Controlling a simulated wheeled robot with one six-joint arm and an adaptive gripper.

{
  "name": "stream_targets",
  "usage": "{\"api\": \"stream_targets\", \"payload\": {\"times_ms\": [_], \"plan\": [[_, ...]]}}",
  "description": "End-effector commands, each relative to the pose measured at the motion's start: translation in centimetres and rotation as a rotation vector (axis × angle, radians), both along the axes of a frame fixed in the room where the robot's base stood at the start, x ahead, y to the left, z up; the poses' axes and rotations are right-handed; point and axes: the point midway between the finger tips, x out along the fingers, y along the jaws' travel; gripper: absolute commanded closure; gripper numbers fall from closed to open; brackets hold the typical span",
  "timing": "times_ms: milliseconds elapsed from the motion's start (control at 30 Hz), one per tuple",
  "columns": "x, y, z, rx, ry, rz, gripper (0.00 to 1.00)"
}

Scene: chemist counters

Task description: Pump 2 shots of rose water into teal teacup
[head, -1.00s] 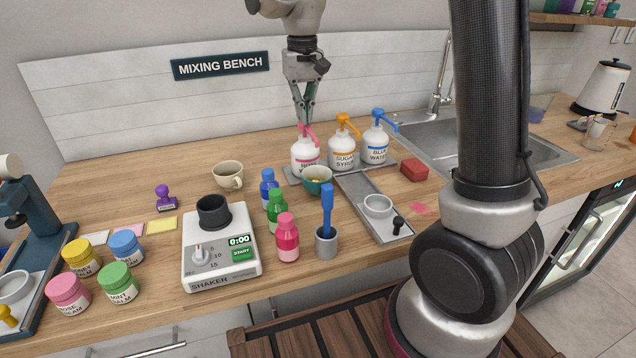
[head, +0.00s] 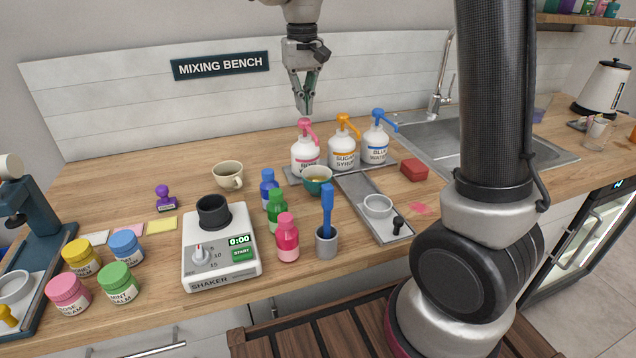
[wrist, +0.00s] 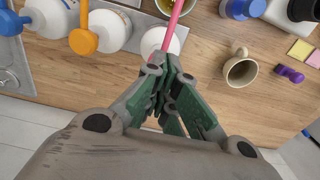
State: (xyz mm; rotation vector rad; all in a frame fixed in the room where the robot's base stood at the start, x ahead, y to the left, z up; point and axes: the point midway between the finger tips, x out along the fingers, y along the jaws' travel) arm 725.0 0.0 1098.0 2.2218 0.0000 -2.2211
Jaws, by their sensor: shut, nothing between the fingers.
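The white bottle with the pink pump (head: 305,154) stands at the left end of the pump tray; its label is partly hidden by the teacup. Its pink pump head also shows in the wrist view (wrist: 176,18). The teal teacup (head: 317,184) sits in front of this bottle, under the pink spout side, with some amber contents. My gripper (head: 306,112) is shut and empty, pointing down just above the pink pump head. In the wrist view the closed fingers (wrist: 172,75) overlap the lower end of the pink pump.
The sugar syrup bottle (head: 342,152) with an orange pump and the blue-pumped bottle (head: 375,146) stand close to the right. A beige cup (head: 228,176) is to the left. Small blue (head: 269,186) and green (head: 277,213) bottles stand in front. The counter behind the left cup is clear.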

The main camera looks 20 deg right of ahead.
Motion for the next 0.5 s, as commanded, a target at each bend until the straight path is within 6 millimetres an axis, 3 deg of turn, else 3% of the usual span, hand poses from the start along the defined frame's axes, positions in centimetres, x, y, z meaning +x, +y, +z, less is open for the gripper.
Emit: {"api": "stream_targets", "payload": {"times_ms": [500], "plan": [[0.0, 0.0, -1.8, -0.001, 0.002, 0.0, 1.0]]}}
